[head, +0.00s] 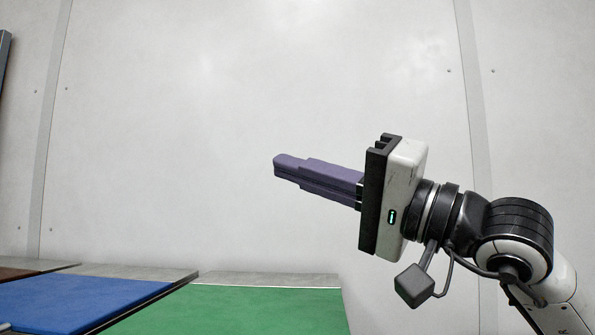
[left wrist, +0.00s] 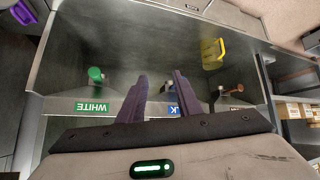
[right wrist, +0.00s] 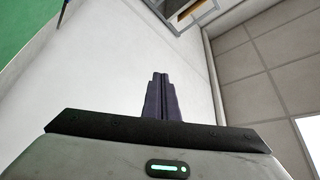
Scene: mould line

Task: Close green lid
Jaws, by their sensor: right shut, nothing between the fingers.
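The green lid (head: 240,308) shows as a flat green panel with a grey far edge at the bottom of the head view, cut off by the frame. A green surface (right wrist: 18,22) also shows in the top left corner of the right wrist view. I cannot tell how far the lid stands open. My right gripper (head: 276,162) is shut and empty, its purple fingers pointing left, above and to the right of the green panel, apart from it. My left gripper (left wrist: 160,75) is open and empty over a grey metal surface, with a green handle (left wrist: 95,75) to its left.
A blue panel (head: 85,300) lies left of the green one, with a brown panel (head: 15,273) beyond. A pale wall (head: 250,100) stands behind. The left wrist view shows a yellow handle (left wrist: 212,54), a green WHITE label (left wrist: 92,107) and shelves with boxes (left wrist: 295,110).

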